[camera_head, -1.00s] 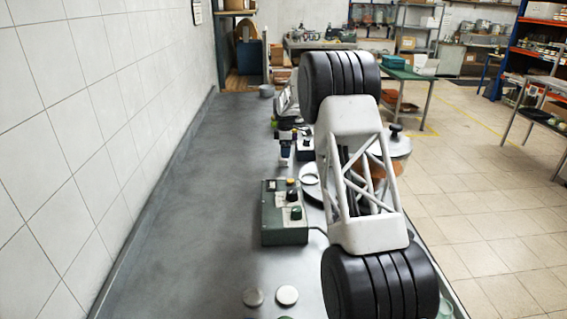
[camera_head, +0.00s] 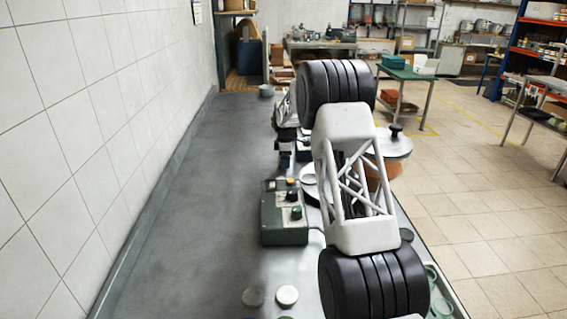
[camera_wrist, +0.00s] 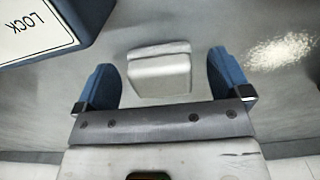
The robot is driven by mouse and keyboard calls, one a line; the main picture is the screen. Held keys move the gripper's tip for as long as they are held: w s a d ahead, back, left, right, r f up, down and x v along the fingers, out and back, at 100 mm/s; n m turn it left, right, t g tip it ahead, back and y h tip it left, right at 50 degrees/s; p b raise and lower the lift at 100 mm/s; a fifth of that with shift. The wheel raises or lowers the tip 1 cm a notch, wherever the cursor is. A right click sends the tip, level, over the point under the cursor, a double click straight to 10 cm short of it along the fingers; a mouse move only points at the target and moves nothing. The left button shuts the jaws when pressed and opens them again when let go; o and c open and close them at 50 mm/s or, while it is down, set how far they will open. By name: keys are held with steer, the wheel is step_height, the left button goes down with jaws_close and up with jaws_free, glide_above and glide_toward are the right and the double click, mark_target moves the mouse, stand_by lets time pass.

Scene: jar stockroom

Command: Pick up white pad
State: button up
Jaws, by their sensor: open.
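In the wrist view, a pale grey-white, block-like pad (camera_wrist: 160,76) with a lighter strip along its far edge lies on the grey surface. My gripper (camera_wrist: 160,68) has its two blue fingers spread wide, one to each side of the pad. A gap shows between the pad and each finger, and nothing is held. Whether the fingertips are down at the pad's height I cannot tell.
A blue-edged box with a white LOCK label (camera_wrist: 35,28) is close by at the wrist view's upper left. The bench's left side is clear.

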steer(key=c, duration=1)
steer(key=shift+r, duration=5)
steer(key=shift+o, duration=0.8)
steer(key=shift+c, duration=0.5)
